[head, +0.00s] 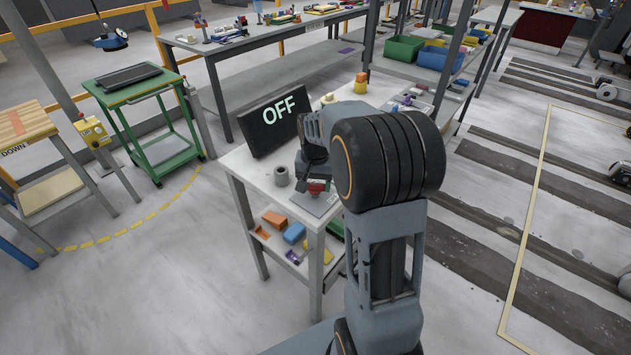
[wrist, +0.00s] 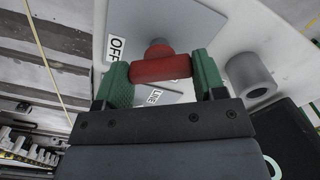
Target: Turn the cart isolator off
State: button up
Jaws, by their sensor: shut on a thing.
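The isolator's red handle (wrist: 160,69) is between the two green fingers of my gripper (wrist: 161,80) in the wrist view, and the gripper is shut on it. The handle's bar lies across the picture from finger to finger. A grey plate (wrist: 185,38) lies under it, with an OFF label (wrist: 115,49) to the upper left and a LIVE label (wrist: 152,96) below the bar. A dark sign (head: 274,120) on the cart reads OFF.
A grey hollow cylinder (head: 281,176) stands on the cart top beside the handle; it is also close to the right finger in the wrist view (wrist: 250,76). A green trolley (head: 130,92) stands to the left.

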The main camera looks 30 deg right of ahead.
aim_at(314, 183)
jog(key=n, duration=0.5)
jog(key=shift+r+n+p, duration=0.1)
jog(key=shift+n+p, duration=0.2)
jog(key=shift+p, duration=0.05)
jog(key=n, duration=0.5)
jog(key=shift+w+n, duration=0.1)
jog(key=shift+n, duration=0.2)
jog(key=o, duration=0.9)
notch_tip(314, 183, up, 14)
jog(key=shift+f+p, duration=0.15)
jog(key=shift+p, duration=0.35)
dwell(0.3)
